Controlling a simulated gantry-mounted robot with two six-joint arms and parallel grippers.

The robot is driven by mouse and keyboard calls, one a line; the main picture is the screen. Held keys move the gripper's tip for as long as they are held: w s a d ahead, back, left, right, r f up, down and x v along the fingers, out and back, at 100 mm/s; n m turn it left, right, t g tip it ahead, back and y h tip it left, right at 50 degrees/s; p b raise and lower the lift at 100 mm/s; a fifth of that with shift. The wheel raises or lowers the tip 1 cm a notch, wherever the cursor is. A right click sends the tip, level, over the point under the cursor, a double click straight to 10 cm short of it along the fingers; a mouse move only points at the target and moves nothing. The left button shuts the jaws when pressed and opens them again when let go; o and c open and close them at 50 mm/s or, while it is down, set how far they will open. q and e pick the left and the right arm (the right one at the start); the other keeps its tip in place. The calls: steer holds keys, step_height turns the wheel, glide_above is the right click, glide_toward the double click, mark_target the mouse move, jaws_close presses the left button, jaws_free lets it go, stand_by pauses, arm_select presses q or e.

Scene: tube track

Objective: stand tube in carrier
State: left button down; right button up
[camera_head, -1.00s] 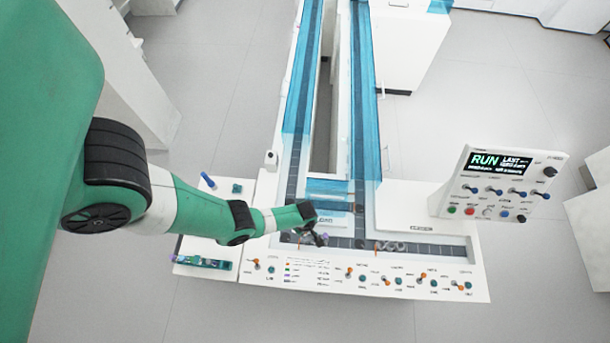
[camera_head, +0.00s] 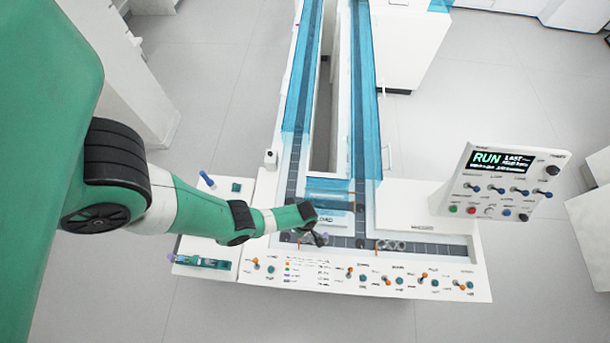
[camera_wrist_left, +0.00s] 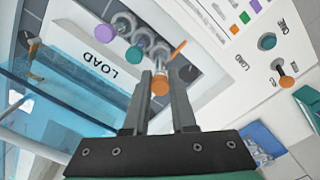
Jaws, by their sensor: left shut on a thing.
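My left gripper (camera_wrist_left: 166,72) is shut on an orange-capped tube (camera_wrist_left: 160,86) in the left wrist view. The tube's far end points at a carrier ring (camera_wrist_left: 161,52) on the track; whether it sits inside the ring or just above it I cannot tell. Beside it in the row, a green-capped tube (camera_wrist_left: 134,54) and a purple-capped tube (camera_wrist_left: 104,33) stand at two more carriers. In the head view my left gripper (camera_head: 317,240) is low over the track's near left corner by the LOAD mark and largely hides the held tube. My right gripper is not in view.
A thin orange bar (camera_wrist_left: 180,47) stands close to the held tube. Blue clear covers (camera_head: 366,120) enclose the lanes behind. A switch panel (camera_head: 498,185) reading RUN stands at right. A blue-capped tube (camera_head: 207,179) is at left.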

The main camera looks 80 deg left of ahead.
arm_select(q)
steer(key=shift+f+b, duration=0.35)
steer(key=shift+f, duration=0.15)
steer(key=shift+f+b, duration=0.35)
stand_by(0.3)
steer(key=c, duration=0.7)
jaws_free()
steer(key=shift+o, duration=0.2)
steer(key=shift+r, duration=0.1)
